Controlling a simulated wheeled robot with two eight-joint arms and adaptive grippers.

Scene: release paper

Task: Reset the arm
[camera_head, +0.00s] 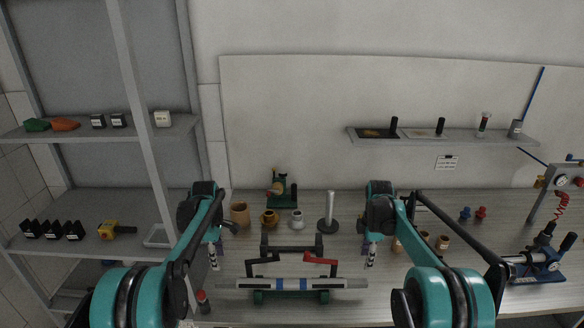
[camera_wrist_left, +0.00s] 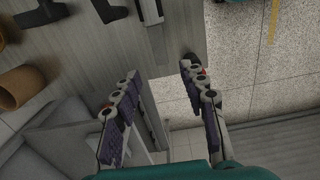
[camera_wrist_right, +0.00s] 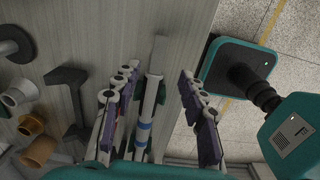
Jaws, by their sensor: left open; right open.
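My left gripper (camera_head: 214,258) hangs over the left part of the workbench, and its fingers stand apart and empty in the left wrist view (camera_wrist_left: 158,72). My right gripper (camera_head: 371,258) hangs further right over the bench, fingers apart and empty in the right wrist view (camera_wrist_right: 157,72). Between the two grippers, a long grey bar with blue and white bands (camera_head: 292,284) lies across a stand near the front edge. The bar also shows below the right gripper (camera_wrist_right: 144,128); contact cannot be told. Black and red handle-like parts (camera_head: 319,261) stand just behind the bar.
Brown cups (camera_head: 240,213), a white cup (camera_head: 297,219) and a grey post on a round base (camera_head: 328,226) stand behind the bar. A blue press (camera_head: 540,262) is at the right. A grey shelf unit (camera_head: 60,251) stands left; a wall shelf (camera_head: 460,138) hangs above.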

